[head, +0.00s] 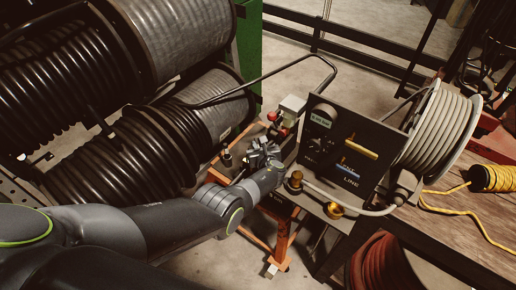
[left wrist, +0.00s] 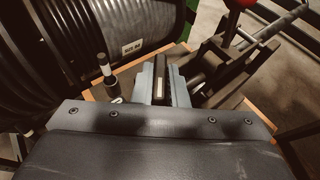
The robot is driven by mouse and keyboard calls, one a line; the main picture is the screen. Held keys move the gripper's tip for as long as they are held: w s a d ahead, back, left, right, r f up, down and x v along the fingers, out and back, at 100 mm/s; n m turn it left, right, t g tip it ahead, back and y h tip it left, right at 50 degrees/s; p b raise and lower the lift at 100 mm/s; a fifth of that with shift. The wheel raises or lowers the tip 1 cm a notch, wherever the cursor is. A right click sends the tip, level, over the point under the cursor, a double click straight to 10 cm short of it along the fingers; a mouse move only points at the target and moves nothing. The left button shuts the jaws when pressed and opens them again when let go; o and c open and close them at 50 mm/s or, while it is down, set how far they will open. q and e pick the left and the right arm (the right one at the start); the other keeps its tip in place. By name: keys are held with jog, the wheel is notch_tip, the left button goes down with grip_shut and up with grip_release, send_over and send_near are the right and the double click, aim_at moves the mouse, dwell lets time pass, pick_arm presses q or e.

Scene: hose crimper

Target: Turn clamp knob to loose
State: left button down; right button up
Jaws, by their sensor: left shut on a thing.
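My left gripper (head: 258,152) reaches in from the left to the crimper on the orange-framed cart. In the left wrist view the two grey fingers (left wrist: 162,84) are closed around a narrow black piece with a pale mark on it, which I take to be the clamp knob (left wrist: 159,88). Its lower part is hidden by the gripper, and I cannot read its setting. Dark metal crimper parts (left wrist: 215,68) stand just right of the fingers. A red ball handle (left wrist: 243,4) also shows there. My right gripper is not in view.
A black post with a white band (left wrist: 105,70) stands left of the fingers. Large black hose reels (head: 150,130) fill the left. A black panel marked LINE (head: 345,150) and a grey hose reel (head: 440,130) stand right. Yellow rope (head: 495,179) lies on the wooden bench (head: 460,218).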

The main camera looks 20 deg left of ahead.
aim_at(259, 146)
pick_arm(q)
jog(key=shift+w+r, duration=0.1)
dwell(0.4)
jog(key=c, duration=1.4)
grip_release()
jog(key=shift+c, duration=0.2)
notch_tip(259, 146, up, 8)
jog(key=p, duration=0.5)
jog(key=shift+r+p, duration=0.1)
jog(key=shift+p, duration=0.3)
jog(key=shift+r, duration=0.8)
